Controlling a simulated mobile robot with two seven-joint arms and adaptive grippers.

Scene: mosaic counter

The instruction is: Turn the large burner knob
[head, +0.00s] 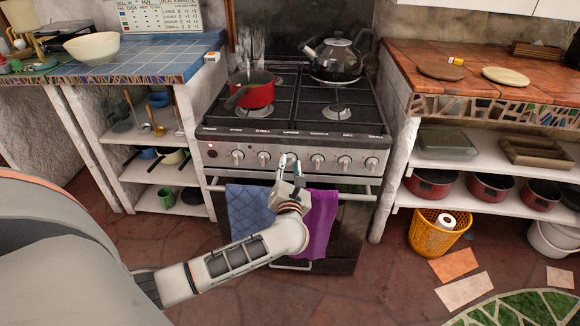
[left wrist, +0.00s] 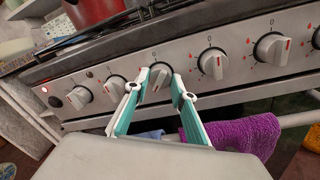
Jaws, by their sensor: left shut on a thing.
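The stove's front panel (head: 225,155) carries a row of several knobs under small labels. My left gripper (head: 289,166) reaches the panel from below. In the left wrist view, its green-and-white fingers (left wrist: 157,88) stand on either side of this knob and are shut on it. In the head view the fingers partly hide the knob. My right gripper is in neither view.
A red pot (head: 258,94) and a dark kettle (head: 337,58) stand on the stove top. A blue towel (head: 248,208) and a purple towel (head: 319,222) hang on the oven rail (head: 350,190) just below the knobs. Neighbouring knobs (head: 317,161) sit close on both sides.

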